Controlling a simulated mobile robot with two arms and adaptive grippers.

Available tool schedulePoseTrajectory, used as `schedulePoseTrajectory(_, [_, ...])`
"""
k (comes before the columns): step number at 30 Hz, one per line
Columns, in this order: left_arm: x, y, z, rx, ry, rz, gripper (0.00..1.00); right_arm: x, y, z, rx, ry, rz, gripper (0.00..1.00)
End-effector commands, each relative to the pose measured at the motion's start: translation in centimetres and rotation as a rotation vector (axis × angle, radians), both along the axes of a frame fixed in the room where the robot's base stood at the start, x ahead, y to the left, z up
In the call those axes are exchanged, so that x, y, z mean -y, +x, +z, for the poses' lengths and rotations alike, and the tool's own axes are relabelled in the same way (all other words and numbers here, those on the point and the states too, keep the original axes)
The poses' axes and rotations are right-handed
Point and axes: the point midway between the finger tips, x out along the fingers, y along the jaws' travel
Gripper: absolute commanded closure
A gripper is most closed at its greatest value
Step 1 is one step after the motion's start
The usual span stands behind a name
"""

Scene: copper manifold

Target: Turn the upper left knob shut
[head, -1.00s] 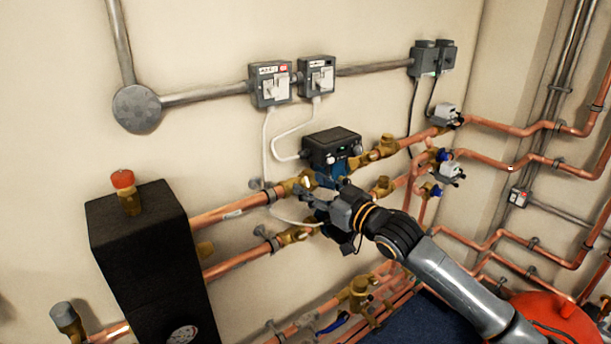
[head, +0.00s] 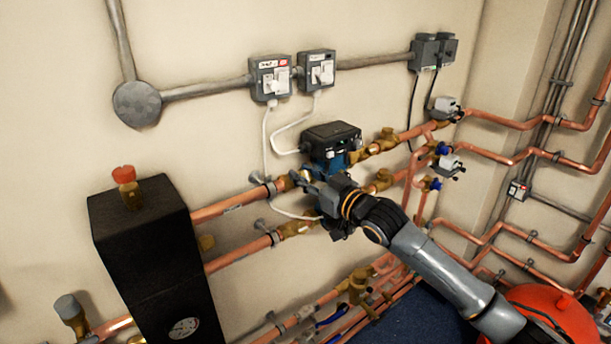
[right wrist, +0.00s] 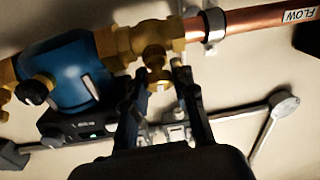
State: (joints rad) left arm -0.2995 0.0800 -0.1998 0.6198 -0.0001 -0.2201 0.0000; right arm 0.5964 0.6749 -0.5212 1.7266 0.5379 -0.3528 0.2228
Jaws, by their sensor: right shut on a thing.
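The upper left brass valve (head: 283,184) sits on the upper copper pipe, just left of the blue pump. Its brass knob (right wrist: 157,72) shows in the right wrist view, between my two dark fingertips. My right gripper (head: 302,180) reaches up to this valve from the lower right and is shut on the knob (right wrist: 160,80). In the head view the fingers cover most of the knob, so its angle is hard to tell there. My left gripper is not in view.
The blue pump with its black box (head: 332,132) is close beside the gripper. White cables hang from grey switch boxes (head: 271,80) above. A lower brass valve (head: 297,229) lies just below. A black cabinet (head: 150,260) stands to the left.

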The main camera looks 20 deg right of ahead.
Motion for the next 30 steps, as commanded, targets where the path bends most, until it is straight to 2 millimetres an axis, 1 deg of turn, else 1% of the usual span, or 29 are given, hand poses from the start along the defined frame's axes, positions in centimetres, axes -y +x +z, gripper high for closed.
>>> schedulePoseTrajectory(3, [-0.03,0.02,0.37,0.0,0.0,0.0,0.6,-0.17,0.02,0.32,0.017,-0.043,0.033,1.0])
schedulePoseTrajectory(8, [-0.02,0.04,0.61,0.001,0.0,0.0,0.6,-0.07,-0.01,0.17,0.033,-0.09,0.067,1.0])
schedulePoseTrajectory(18, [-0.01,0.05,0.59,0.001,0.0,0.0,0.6,-0.03,-0.04,0.04,0.037,-0.099,0.074,1.0])
schedulePoseTrajectory(19, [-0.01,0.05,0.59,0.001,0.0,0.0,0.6,-0.03,-0.04,0.04,0.037,-0.099,0.074,0.69])
schedulePoseTrajectory(20, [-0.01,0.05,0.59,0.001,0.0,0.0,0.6,-0.03,-0.04,0.03,0.037,-0.098,0.074,0.63])
schedulePoseTrajectory(21, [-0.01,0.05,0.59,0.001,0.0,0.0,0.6,-0.03,-0.04,0.03,0.037,-0.098,0.074,0.55])
schedulePoseTrajectory(22, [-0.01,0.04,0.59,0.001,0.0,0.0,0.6,-0.03,-0.04,0.02,0.037,-0.098,0.074,0.5])
schedulePoseTrajectory(30, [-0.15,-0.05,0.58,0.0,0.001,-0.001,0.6,0.01,-0.04,0.0,0.036,-0.098,0.073,0.5])
